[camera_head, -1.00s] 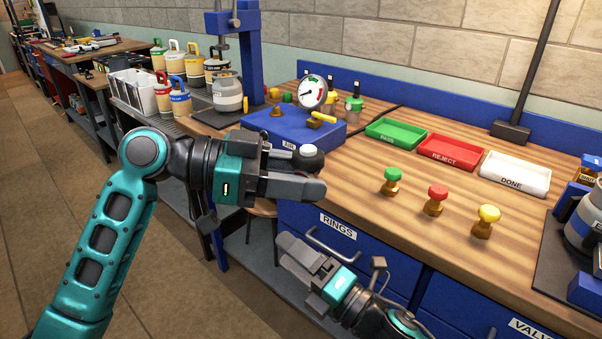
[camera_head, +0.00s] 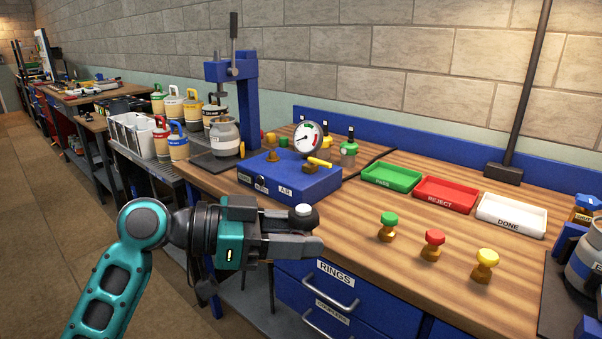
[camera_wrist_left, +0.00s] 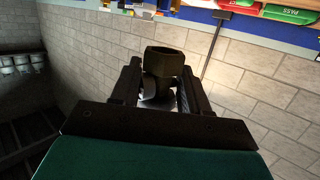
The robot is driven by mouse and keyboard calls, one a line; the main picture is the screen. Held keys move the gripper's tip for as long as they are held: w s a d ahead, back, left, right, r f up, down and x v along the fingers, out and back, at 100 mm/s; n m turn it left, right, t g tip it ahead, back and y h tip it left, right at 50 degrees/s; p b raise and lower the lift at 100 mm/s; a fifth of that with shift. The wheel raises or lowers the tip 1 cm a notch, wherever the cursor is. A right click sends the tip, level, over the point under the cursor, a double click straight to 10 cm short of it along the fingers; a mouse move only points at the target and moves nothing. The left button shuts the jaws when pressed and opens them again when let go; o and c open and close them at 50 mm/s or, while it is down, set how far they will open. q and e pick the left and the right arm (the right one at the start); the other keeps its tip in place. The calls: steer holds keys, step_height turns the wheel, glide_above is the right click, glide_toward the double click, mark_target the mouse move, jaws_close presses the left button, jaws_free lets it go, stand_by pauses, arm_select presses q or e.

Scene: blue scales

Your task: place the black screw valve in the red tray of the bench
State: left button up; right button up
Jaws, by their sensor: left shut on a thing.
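My left gripper (camera_head: 310,236) is shut on the black screw valve (camera_head: 305,222), a dark round knob with a white top. It holds the valve in the air, in front of the bench's near edge, above the blue drawers. In the left wrist view the valve's brassy end (camera_wrist_left: 166,62) shows between the dark fingers (camera_wrist_left: 160,98). The red tray (camera_head: 446,206), marked REJECT, lies on the bench to the right of the gripper and farther back. It looks empty. My right gripper is out of view.
The green PASS tray (camera_head: 391,189) and white DONE tray (camera_head: 511,228) flank the red one. Valves with green (camera_head: 388,221), red (camera_head: 434,238) and yellow (camera_head: 487,256) knobs stand in front. A blue gauge box (camera_head: 290,190) and lamp post (camera_head: 527,90) stand nearby.

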arm_select(q)
step_height(320, 180, down, 6)
steer(key=w+a+n+t+y, duration=0.2)
steer(key=n+t, duration=0.2)
steer(key=t, duration=0.2)
steer(key=s+a+f+n+t+y, duration=0.2)
steer(key=a+n+y, duration=0.3)
steer(key=a, duration=0.3)
steer(key=s+a+f+n+t+y, duration=0.3)
steer(key=a+n+y, duration=0.3)
steer(key=a+y, duration=0.2)
steer(key=shift+s+a+f+n+t, duration=0.2)
steer(key=shift+s+f+n+t, duration=0.15)
steer(key=shift+f+t, duration=0.45)
